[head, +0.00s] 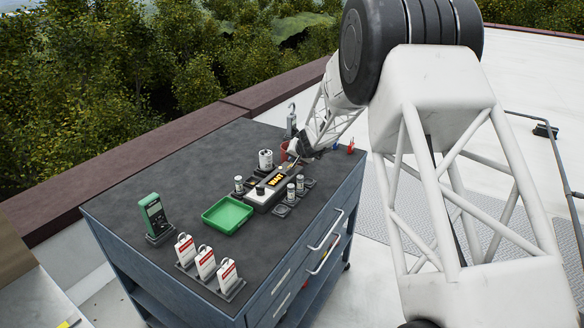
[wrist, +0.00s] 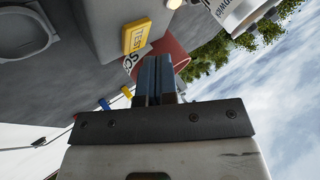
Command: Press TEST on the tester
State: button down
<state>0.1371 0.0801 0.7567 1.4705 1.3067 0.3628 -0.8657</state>
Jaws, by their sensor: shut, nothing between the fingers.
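The tester (head: 262,198) is a grey and black box with a small lit display of orange letters, near the middle of the cart top. In the wrist view its yellow TEST button (wrist: 137,36) sits on a grey face (wrist: 110,22), just beyond and slightly left of my fingertips. My gripper (wrist: 155,62) is shut and empty, with its dark fingers together. The fingertips appear close to the button, but I cannot tell the exact gap; no contact is visible. In the head view my gripper (head: 289,163) is over the tester's far end, partly hiding it.
A green tray (head: 228,215), a green meter (head: 153,215) and several red-and-white tags (head: 205,262) stand on the cart top (head: 150,180). Small cylinders (head: 291,192) stand around the tester. A red cup (wrist: 172,50) is close behind my fingers. The cart's far left is clear.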

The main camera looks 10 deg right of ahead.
jog(key=shift+r, duration=0.15)
jog(key=shift+r, duration=2.35)
jog(key=shift+r, duration=0.1)
jog(key=shift+s+a+r, duration=0.15)
jog(key=shift+s+r, duration=0.15)
jog(key=s+a+r+n+g, duration=0.1)
jog(key=s+a+r, duration=0.3)
jog(key=s, duration=0.5)
jog(key=s+a+r+n+g, duration=0.1)
jog(key=s+r, duration=0.5)
jog(key=s, duration=0.3)
jog(key=s+a+r+n+g, duration=0.1)
jog(key=s+a+r, duration=0.2)
jog(key=s+r, duration=0.35)
jog(key=s+d+f+g+h, duration=0.1)
jog(key=s, duration=1.7)
jog(key=s+d+f+n+g+h, duration=0.1)
jog(key=s+g+h, duration=0.1)
jog(key=s, duration=1.7)
jog(key=shift+f+n, duration=0.3)
jog(key=shift+f, duration=0.1)
